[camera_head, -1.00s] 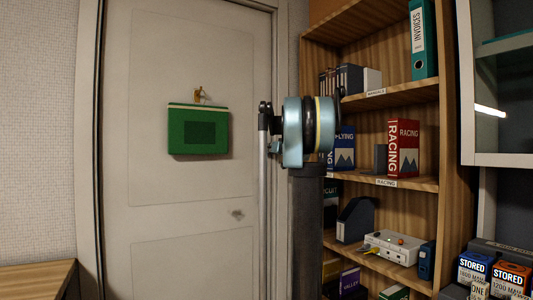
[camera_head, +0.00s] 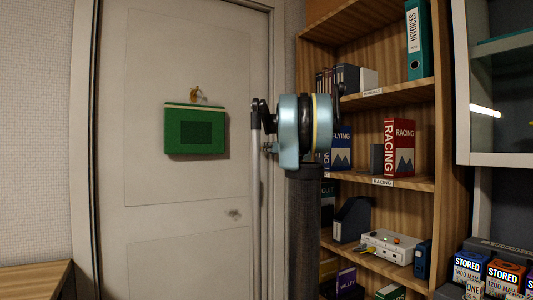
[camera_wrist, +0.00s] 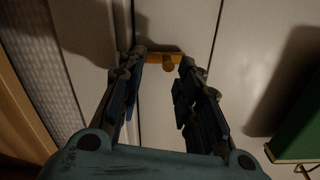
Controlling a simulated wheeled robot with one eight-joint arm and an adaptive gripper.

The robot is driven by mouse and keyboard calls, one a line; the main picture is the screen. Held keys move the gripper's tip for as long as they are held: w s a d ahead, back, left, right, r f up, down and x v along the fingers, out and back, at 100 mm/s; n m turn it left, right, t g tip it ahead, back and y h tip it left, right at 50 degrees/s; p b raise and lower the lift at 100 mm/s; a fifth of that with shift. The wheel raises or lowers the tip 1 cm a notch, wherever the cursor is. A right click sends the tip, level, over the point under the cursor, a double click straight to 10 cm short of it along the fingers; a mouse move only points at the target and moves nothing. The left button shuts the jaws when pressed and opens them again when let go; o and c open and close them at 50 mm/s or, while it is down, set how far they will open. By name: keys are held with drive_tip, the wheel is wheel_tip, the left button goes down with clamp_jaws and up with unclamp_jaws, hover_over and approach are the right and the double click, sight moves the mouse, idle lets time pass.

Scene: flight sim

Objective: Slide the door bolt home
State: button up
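The brass door bolt (camera_wrist: 154,55), with a small round knob (camera_wrist: 168,64), lies across the seam near the door's edge in the wrist view. My gripper (camera_wrist: 162,70) is open, with its two dark fingers apart. The bolt shows between and just beyond the fingertips, and the knob is nearer the right fingertip. I cannot tell whether either finger touches it. In the head view the pale door (camera_head: 145,215) is closed, and my arm stands in front of its right edge. The bolt cannot be made out there.
A green pouch (camera_head: 180,148) hangs from a brass hook (camera_head: 196,94) on the door. A wooden bookshelf (camera_head: 448,150) with books and boxes stands right of my arm. A wooden surface (camera_head: 35,278) is at lower left.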

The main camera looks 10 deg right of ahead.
drive_tip(key=v, duration=0.8)
drive_tip(key=shift+s, duration=0.25)
drive_tip(key=shift+d, duration=0.1)
